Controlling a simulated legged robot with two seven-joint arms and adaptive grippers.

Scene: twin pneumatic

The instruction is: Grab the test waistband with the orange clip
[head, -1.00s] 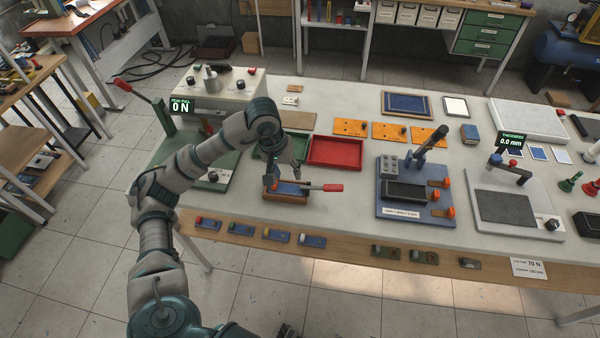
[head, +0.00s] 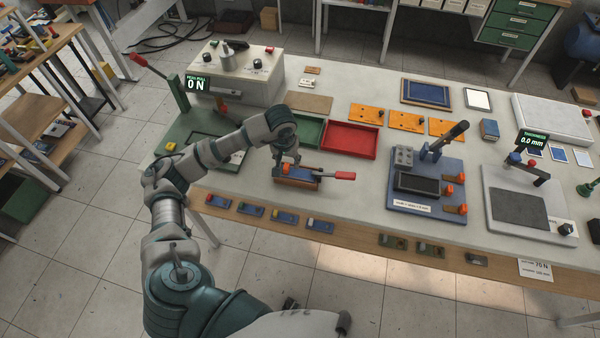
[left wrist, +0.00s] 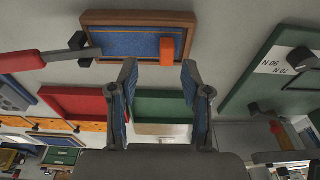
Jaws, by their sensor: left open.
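A wooden block with a blue inset, which looks like the test waistband, lies near the table's front edge (head: 297,184); it also shows in the left wrist view (left wrist: 125,43). A small orange piece, apparently the orange clip (left wrist: 167,50), stands on its right part in the wrist view. A red-handled lever (head: 345,176) is at its other end. My left gripper (head: 288,160) is over the block in the head view. In the left wrist view its two blue-padded fingers (left wrist: 160,82) are apart and empty, short of the orange piece. My right gripper does not show.
Green and red trays (head: 349,140) lie just behind the block. The pull tester (head: 237,78), reading 0 N, stands at the left. A blue clamp fixture (head: 428,208) stands to the right. Several blue plates with coloured ends line the front edge (head: 285,217).

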